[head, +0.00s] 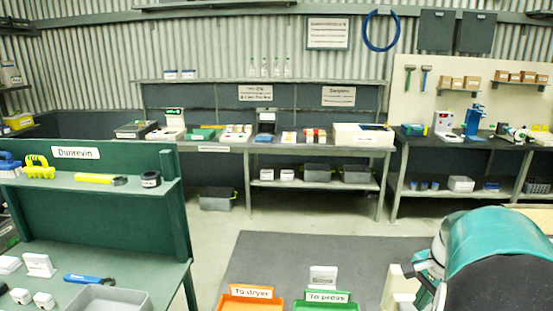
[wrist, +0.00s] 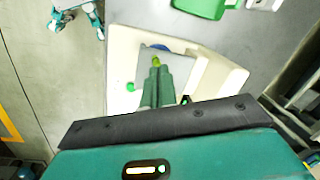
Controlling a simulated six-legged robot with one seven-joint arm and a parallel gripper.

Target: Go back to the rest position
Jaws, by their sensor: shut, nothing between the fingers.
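My gripper (wrist: 156,63) shows in the wrist view, with its two dark green fingers side by side, shut and empty. Its fingertips lie over a grey plate on a cream-white block-like body below. In the head view, a large teal and black rounded part at the lower right seems to be my arm; the fingers cannot be made out there. No object is held.
In the head view, an orange tray (head: 252,296) and a green tray (head: 326,302) stand at the bottom edge. A green shelf bench (head: 100,222) is at left. Long workbenches (head: 295,148) line the back wall. A grey floor mat (head: 300,255) lies clear between.

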